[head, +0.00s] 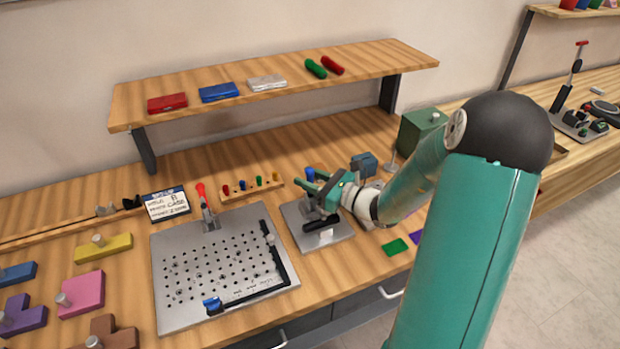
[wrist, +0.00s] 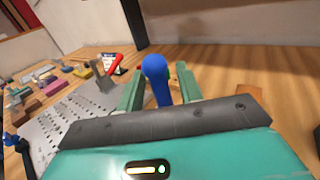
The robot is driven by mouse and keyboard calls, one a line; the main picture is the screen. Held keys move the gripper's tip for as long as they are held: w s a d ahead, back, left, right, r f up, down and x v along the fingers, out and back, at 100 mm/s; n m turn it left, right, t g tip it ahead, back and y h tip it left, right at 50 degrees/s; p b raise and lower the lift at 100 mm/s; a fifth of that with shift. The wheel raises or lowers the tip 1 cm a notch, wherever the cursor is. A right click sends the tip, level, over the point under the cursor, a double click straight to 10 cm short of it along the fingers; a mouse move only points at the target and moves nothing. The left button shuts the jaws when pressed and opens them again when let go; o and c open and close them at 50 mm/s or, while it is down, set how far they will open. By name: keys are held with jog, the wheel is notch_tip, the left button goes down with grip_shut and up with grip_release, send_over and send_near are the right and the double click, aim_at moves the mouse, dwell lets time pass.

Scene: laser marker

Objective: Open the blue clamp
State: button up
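The blue clamp's handle (wrist: 156,78) stands upright in the wrist view, between the two green fingers of my gripper (wrist: 160,92). The fingers are apart, with a small gap showing on the handle's right; contact on the left is unclear. In the head view, the blue handle (head: 310,173) shows just beyond the fingertips of my gripper (head: 314,183). My gripper is over the small metal plate (head: 328,240) and hides most of the clamp's body.
A perforated plate (head: 190,255) with a red-handled clamp (head: 201,192) lies to the left. A peg rack (head: 252,187) stands behind. A green box (head: 417,132) is at the back right. A shelf (head: 380,60) hangs above the bench. Green (head: 395,247) and purple cards lie at the front right.

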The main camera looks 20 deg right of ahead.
grip_shut()
